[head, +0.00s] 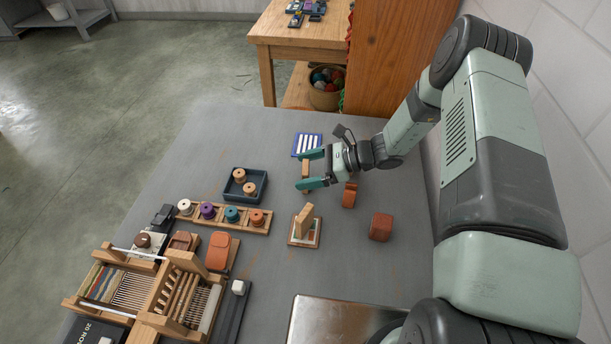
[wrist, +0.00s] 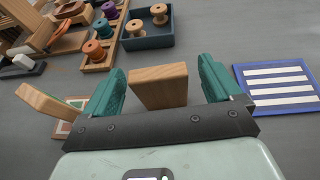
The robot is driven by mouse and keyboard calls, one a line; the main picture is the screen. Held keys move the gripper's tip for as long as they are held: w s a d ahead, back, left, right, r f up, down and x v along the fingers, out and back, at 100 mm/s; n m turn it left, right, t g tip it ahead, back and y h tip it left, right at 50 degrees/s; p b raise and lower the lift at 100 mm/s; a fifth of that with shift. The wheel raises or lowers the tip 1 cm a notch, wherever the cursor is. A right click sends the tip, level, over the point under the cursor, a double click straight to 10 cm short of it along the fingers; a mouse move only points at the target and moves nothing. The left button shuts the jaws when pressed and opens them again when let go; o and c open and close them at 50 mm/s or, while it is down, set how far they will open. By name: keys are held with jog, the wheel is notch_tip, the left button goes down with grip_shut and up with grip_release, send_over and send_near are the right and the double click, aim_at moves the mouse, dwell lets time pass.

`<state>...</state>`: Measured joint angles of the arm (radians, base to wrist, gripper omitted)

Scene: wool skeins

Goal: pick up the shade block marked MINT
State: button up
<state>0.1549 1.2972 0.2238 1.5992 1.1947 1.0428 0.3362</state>
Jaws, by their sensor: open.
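A plain wooden block (head: 306,171) stands between the two teal fingers of my gripper (head: 308,169). In the wrist view the block (wrist: 158,88) lies between the open fingers (wrist: 160,70), with a gap showing on each side. A second wooden block (head: 305,219) leans tilted on a small square card (head: 297,241); it also shows at the left of the wrist view (wrist: 45,104). I can read no MINT marking on any block; the marked faces are hidden or too small.
A blue striped card (head: 307,145) lies just beyond my gripper. Two reddish-brown blocks (head: 349,196) (head: 381,227) stand to the right. A blue tray (head: 262,198) with spools, a spool rack (head: 245,224) and a loom (head: 105,300) fill the left. The grey table (head: 220,150) is bare at far left.

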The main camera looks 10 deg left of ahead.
jog(key=x, duration=0.2)
jog(key=shift+s+a+f, duration=0.1)
jog(key=shift+a+f, duration=0.1)
jog(key=shift+a, duration=0.15)
jog(key=c, duration=1)
jog(key=shift+r, duration=0.1)
jog(key=shift+c, duration=0.2)
